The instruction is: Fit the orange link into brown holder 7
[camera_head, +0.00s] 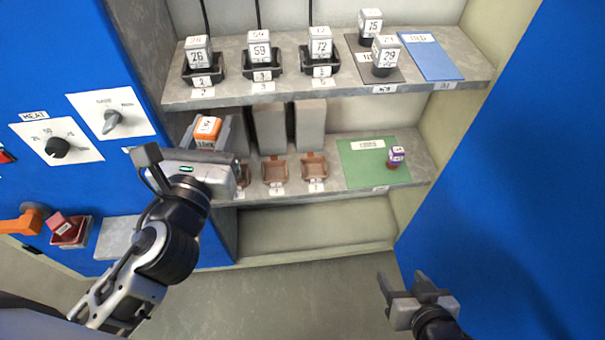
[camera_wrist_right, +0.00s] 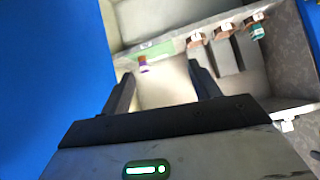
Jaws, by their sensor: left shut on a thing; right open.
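The orange link (camera_head: 207,129), with a white label on top, is in my left gripper (camera_head: 208,134), which is shut on it above the left end of the lower shelf. Brown square holders stand in a row on that shelf: a middle one (camera_head: 274,171), a right one (camera_head: 315,167), and a left one (camera_head: 243,176) partly hidden by my left gripper. Their small tags are too blurred to tell which is 7. The two uncovered holders look empty. My right gripper (camera_head: 403,279) is open and empty, low at the right; its fingers show in the right wrist view (camera_wrist_right: 160,78).
A purple piece (camera_head: 396,156) stands on a green mat (camera_head: 360,172) right of the holders. Grey upright blocks (camera_head: 311,124) stand behind them. The upper shelf (camera_head: 290,90) overhangs, with white numbered pieces in black holders. A blue wall (camera_head: 510,190) closes the right.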

